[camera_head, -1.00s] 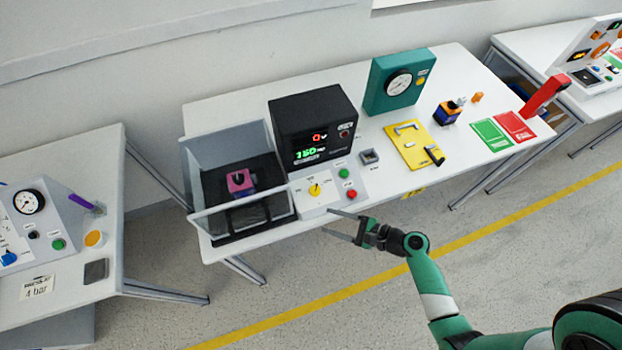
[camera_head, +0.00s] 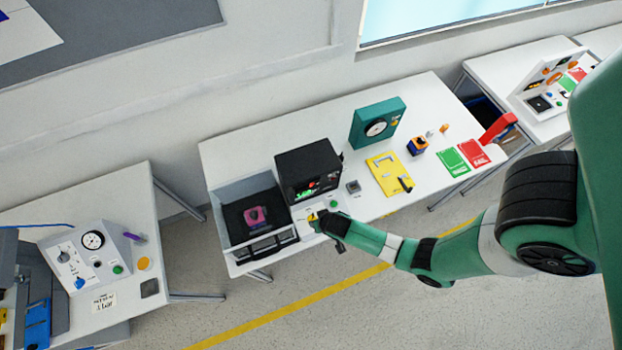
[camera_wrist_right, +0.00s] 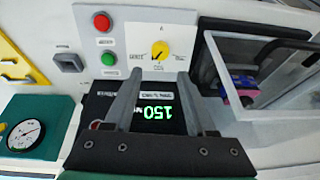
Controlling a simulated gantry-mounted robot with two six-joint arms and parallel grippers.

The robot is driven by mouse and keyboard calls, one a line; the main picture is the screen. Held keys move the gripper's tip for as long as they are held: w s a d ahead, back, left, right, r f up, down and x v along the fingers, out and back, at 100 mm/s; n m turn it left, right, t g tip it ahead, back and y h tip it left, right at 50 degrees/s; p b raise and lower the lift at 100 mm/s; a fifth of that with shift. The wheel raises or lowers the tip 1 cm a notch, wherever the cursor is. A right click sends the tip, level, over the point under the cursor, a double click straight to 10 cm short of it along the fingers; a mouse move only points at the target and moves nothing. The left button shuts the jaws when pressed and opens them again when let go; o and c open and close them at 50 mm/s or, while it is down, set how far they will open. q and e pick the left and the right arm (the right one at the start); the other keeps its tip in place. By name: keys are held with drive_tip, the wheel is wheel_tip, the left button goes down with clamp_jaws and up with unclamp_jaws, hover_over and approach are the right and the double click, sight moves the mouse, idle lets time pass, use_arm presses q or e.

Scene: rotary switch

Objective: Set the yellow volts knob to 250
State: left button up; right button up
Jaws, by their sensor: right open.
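The yellow volts knob (camera_wrist_right: 159,50) sits on a white panel (camera_wrist_right: 135,28) in the right wrist view, where the scene appears upside down. The scale marks around it are too small to read. My right gripper (camera_wrist_right: 160,73) is open, its two fingers pointing toward the knob, one on each side of its line, with no visible contact. In the head view my right gripper (camera_head: 322,221) is over the panel and partly covers the yellow knob (camera_head: 312,217). The black unit's green display (camera_wrist_right: 152,113) reads 150. My left gripper is not in view.
Green (camera_wrist_right: 109,59) and red (camera_wrist_right: 102,22) buttons sit beside the knob. A clear-walled test box (camera_wrist_right: 262,65) with a magenta part stands on the knob's other side. The teal gauge box (camera_head: 377,122) and yellow plate (camera_head: 388,174) are farther right on the table.

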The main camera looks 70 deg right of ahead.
sight(312, 219)
drive_tip(key=b+x, duration=0.5)
drive_tip(key=x, duration=0.5)
drive_tip(key=shift+d+f, duration=0.1)
drive_tip(key=shift+f, duration=0.25)
clamp_jaws()
